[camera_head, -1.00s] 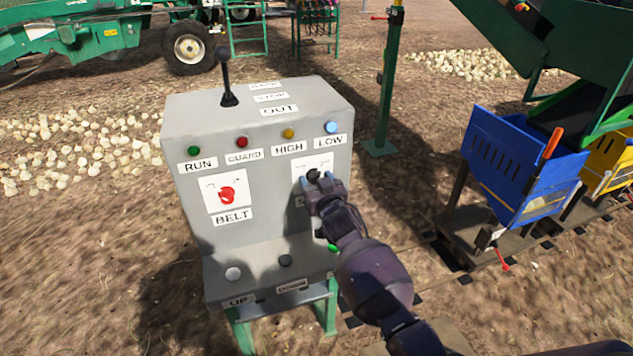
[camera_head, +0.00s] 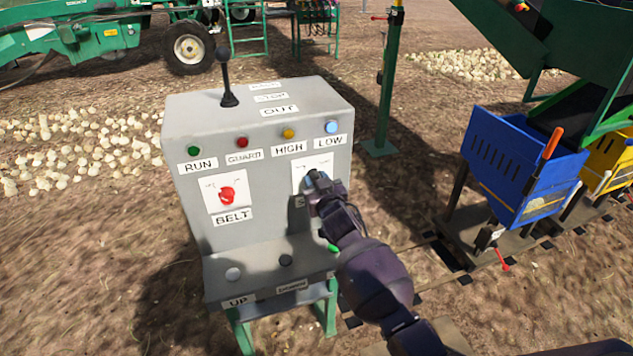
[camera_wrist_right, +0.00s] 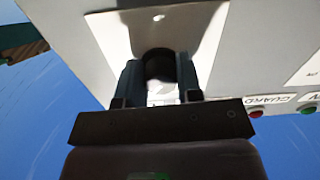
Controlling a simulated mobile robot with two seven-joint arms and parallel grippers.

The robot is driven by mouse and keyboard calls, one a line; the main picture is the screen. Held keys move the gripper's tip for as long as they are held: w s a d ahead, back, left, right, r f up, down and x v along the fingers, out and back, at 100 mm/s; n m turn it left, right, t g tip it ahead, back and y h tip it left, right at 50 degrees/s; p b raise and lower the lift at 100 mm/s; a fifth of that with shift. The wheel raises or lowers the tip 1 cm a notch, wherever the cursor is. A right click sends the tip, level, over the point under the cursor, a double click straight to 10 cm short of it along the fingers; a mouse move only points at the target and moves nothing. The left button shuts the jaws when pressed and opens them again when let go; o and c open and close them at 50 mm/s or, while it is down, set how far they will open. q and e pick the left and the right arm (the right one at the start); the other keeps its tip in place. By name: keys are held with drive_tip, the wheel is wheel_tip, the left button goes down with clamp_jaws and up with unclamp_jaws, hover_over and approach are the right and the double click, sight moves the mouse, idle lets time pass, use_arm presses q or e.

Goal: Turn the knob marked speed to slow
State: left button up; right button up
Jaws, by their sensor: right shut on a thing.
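The grey control box (camera_head: 262,115) stands upright in the middle of the head view. My right gripper (camera_head: 316,181) is at the white plate (camera_head: 319,165) on the right of its front, below the HIGH and LOW labels. In the right wrist view my gripper (camera_wrist_right: 161,82) is shut on a dark round knob (camera_wrist_right: 159,66), a finger on each side. My gripper mostly hides the knob and the label beneath it in the head view, so I cannot read its mark or setting. My left gripper is not in view.
A red BELT knob (camera_head: 227,194) is on the left of the box front. A black lever (camera_head: 227,80) stands on top. A blue crate (camera_head: 520,165) stands at right. Onions (camera_head: 75,150) lie on the ground at left.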

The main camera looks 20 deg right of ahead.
drive_tip(key=n, duration=0.8)
drive_tip(key=shift+d+r+n, duration=0.1)
drive_tip(key=shift+n, duration=0.3)
drive_tip(key=n, duration=0.4)
drive_tip(key=shift+r, duration=0.1)
drive_tip(key=shift+n, duration=2)
drive_tip(key=o, duration=0.9)
drive_tip(key=shift+o, duration=0.2)
drive_tip(key=shift+s, duration=0.1)
